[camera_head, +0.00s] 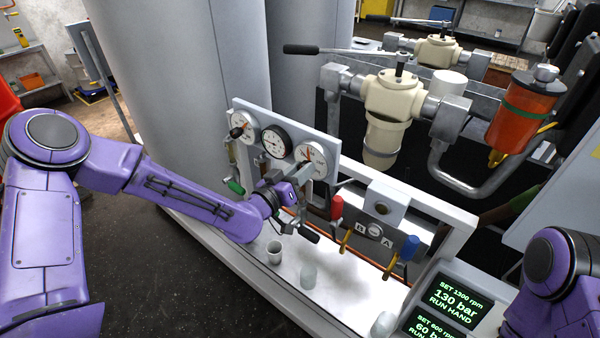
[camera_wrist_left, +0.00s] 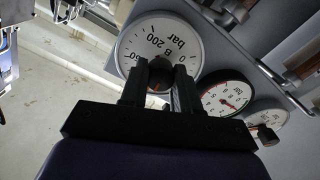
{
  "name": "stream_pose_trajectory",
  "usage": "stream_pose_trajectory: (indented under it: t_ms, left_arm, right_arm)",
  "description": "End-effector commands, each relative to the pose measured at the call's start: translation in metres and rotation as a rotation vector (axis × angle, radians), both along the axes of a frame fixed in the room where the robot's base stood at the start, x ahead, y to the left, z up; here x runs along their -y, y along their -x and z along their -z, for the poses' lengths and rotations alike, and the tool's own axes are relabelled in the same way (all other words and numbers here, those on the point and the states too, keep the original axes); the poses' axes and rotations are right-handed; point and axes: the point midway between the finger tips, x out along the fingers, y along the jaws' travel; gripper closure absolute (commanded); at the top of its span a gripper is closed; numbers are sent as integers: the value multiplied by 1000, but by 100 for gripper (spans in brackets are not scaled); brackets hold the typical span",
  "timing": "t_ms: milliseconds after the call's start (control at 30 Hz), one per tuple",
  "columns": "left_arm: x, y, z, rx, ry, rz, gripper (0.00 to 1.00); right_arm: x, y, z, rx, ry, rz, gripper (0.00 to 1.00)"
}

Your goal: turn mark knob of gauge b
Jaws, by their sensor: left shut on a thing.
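Gauge B (camera_head: 311,153) is the white-faced dial at the right end of the row of three on the grey panel. In the left wrist view its face (camera_wrist_left: 184,38), marked B 200 bar, fills the top middle. My left gripper (camera_head: 303,172) is in front of this gauge. In the left wrist view the two black fingers (camera_wrist_left: 162,78) are shut on the dark mark knob (camera_wrist_left: 162,72) at the gauge's centre. The fingers hide most of the knob and the lower part of the face. My right gripper is not in view; only my right arm shows at the lower right.
A black-rimmed gauge (camera_head: 276,141) and another white gauge (camera_head: 241,128) with a dark knob sit left of gauge B. Below are a red handle (camera_head: 337,207), a blue handle (camera_head: 409,247) and small cups (camera_head: 274,252) on a white ledge. Two green-lettered displays (camera_head: 455,303) stand lower right.

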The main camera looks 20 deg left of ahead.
Motion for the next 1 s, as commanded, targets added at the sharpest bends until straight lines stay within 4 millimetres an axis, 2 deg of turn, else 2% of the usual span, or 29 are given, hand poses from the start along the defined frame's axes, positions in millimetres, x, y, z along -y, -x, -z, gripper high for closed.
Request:
stream_pose_trajectory:
  t_ms: [600,1000]
  left_arm:
    - [-1,0,2,-184,512,-2,100]
    - [0,0,1,-259,710,-1,100]
  right_arm:
    - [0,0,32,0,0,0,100]
    - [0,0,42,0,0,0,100]
